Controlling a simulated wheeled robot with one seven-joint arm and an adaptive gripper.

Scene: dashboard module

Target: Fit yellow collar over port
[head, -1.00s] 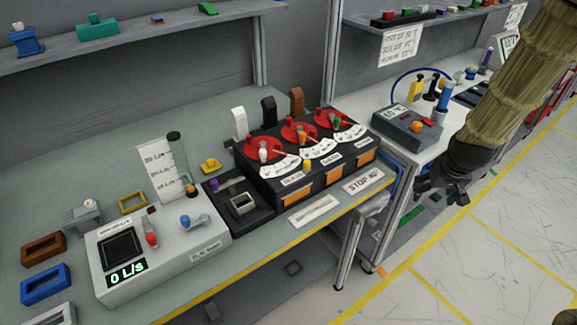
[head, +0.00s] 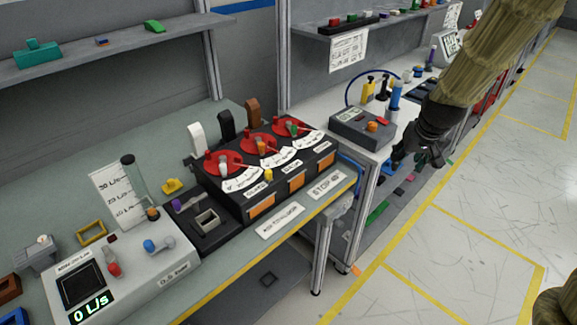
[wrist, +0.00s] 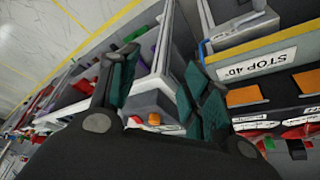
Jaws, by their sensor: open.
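The yellow collar (head: 92,232), a flat rectangular ring, lies on the grey-green bench behind the white 0 L/s box. The likely port is a pale rectangular socket (head: 207,219) standing up from a black base (head: 196,232), between that box and the black dial unit; nothing is around it. My gripper (head: 432,155) hangs over the aisle at the right, beside the farther bench and well away from both. In the wrist view my gripper (wrist: 162,82) has its dark green fingers spread, with nothing held between them. The collar and socket do not show there.
The white 0 L/s box (head: 140,268) and black dial unit (head: 268,185) flank the socket. A tube with a scale card (head: 118,195) and a yellow knob (head: 172,186) stand behind it. A grey control box (head: 362,128) is near my gripper. The aisle floor is open.

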